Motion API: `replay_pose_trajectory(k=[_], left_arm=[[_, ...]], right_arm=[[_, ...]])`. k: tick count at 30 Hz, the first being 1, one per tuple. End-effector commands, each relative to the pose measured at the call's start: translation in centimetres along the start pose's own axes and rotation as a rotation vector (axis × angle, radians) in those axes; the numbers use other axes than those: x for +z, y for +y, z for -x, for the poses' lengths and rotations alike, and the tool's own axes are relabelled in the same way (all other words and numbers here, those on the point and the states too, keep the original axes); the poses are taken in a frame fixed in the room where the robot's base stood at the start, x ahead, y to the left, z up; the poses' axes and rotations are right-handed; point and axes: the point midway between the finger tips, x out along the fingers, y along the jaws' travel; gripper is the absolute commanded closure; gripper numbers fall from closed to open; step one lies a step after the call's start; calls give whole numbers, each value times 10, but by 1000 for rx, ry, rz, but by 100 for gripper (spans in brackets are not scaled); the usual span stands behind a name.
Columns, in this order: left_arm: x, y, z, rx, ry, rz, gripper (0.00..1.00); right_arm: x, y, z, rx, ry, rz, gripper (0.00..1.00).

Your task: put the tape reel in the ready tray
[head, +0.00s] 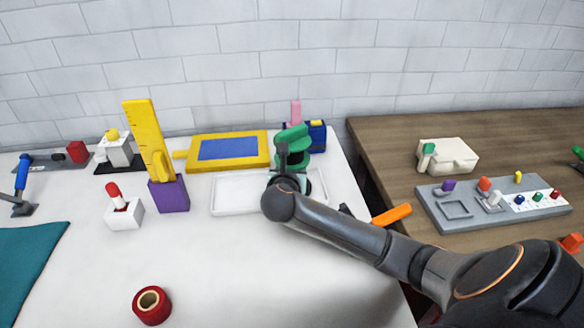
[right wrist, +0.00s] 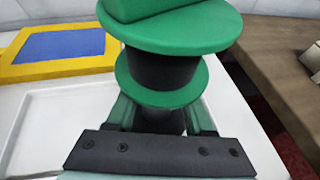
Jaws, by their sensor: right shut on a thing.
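A green and black reel (right wrist: 165,72) with two green flanges around a black middle is held upright in my right gripper (right wrist: 160,118). The fingers are shut on its lower black part. In the head view the reel (head: 293,136) is over the right end of a shallow white tray (head: 232,207), partly hidden by my right gripper (head: 285,175). The tray's left part is empty; I cannot tell whether the reel touches its floor. A red roll with a cream core (head: 152,305) stands at the table's front. My left gripper is not in view.
Behind the tray are a yellow and blue board (head: 228,148) and a dark blue block (head: 318,133) near a pink piece. A purple block with a yellow ruler (head: 168,193) stands to the left. The wooden table (head: 400,150) is at right. The white table's middle is clear.

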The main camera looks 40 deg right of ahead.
Motion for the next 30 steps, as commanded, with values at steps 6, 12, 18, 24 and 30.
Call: replay_pose_trajectory(k=[6,12,18,24,30], left_arm=[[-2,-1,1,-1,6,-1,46],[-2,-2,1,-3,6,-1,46],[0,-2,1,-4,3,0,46],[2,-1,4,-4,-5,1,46],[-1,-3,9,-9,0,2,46]], right_arm=[[-3,0,-1,-1,1,-1,38],[-3,0,-1,0,1,0,17],[-3,0,-1,0,1,0,17],[1,1,12,3,1,1,17],[2,2,54,5,2,0,17]])
